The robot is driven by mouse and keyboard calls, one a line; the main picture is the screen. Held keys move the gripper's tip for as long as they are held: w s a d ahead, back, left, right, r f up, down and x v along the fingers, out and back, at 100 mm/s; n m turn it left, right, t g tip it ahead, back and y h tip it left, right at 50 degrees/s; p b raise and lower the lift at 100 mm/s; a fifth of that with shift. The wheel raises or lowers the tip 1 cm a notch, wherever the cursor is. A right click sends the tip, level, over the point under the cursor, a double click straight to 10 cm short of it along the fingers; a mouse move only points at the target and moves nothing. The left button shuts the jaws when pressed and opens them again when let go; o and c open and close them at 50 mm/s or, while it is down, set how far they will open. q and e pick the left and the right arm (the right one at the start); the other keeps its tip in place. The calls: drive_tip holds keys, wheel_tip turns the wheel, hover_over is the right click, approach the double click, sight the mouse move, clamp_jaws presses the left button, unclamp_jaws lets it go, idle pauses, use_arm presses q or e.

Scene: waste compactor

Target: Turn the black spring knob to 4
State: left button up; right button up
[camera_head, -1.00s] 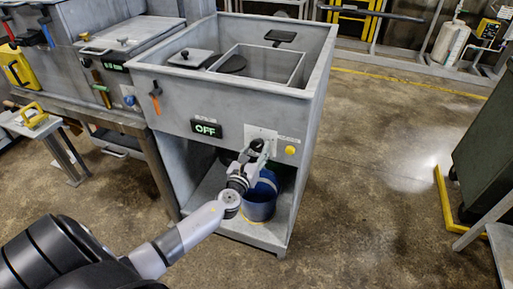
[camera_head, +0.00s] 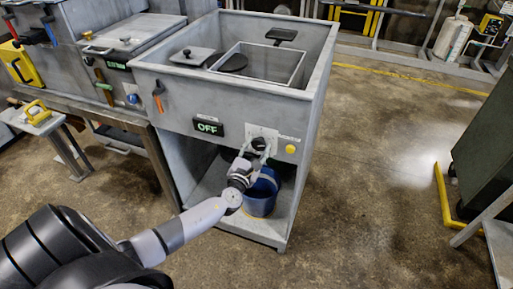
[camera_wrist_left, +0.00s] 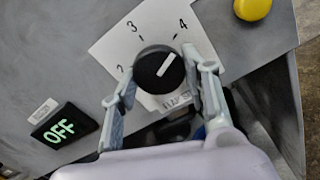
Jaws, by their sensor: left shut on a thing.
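The black spring knob (camera_wrist_left: 159,69) sits on a white dial plate (camera_wrist_left: 118,45) printed with 2, 3 and 4. Its white pointer line aims to the upper right, roughly toward the mark by the 4; I cannot tell whether it lines up exactly. My left gripper (camera_wrist_left: 160,80) has one finger on each side of the knob and is shut on it. In the head view, my left gripper (camera_head: 252,150) reaches the knob (camera_head: 259,144) on the front of the grey compactor (camera_head: 178,105). My right gripper is not in view.
A display (camera_wrist_left: 60,127) reading OFF is left of the dial, and a yellow button (camera_wrist_left: 252,9) is to its right. A blue bucket (camera_head: 260,200) stands on the lower shelf beneath the knob.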

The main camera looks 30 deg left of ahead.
use_arm(q)
drive_tip(key=shift+f, duration=0.1)
drive_tip(key=o, duration=1.1)
drive_tip(key=v, duration=1.2)
